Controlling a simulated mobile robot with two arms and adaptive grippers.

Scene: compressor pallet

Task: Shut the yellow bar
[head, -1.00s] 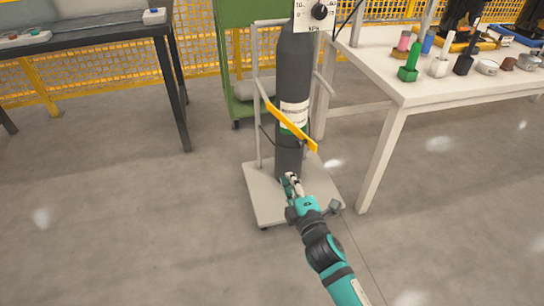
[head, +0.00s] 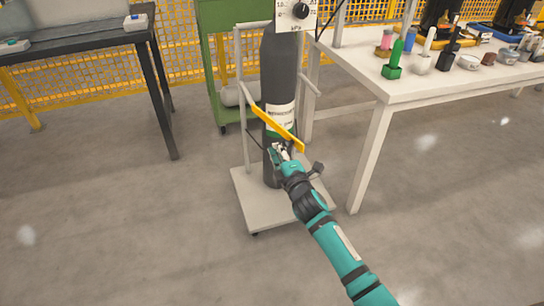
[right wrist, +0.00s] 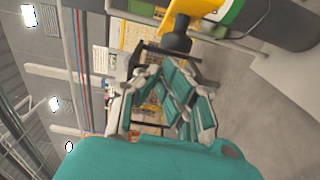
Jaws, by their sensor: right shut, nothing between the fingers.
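The yellow bar (head: 277,127) crosses in front of the dark gas cylinder (head: 284,75) on a pale cart (head: 262,211). It slopes down from the cart's left post to a free-looking end at the right, which looks apart from the right post. My right gripper (head: 277,149) is shut and empty, just below the bar and in front of the cylinder. I cannot tell whether it touches the bar. In the right wrist view the bar (right wrist: 182,14) shows at the top, beyond my gripper fingers (right wrist: 160,100). My left gripper is not in view.
A white table (head: 375,80) with bottles and bowls stands close on the right. A dark table (head: 85,37) is at the left. A green cabinet (head: 215,50) and yellow fence (head: 185,60) are behind. The floor in front is clear.

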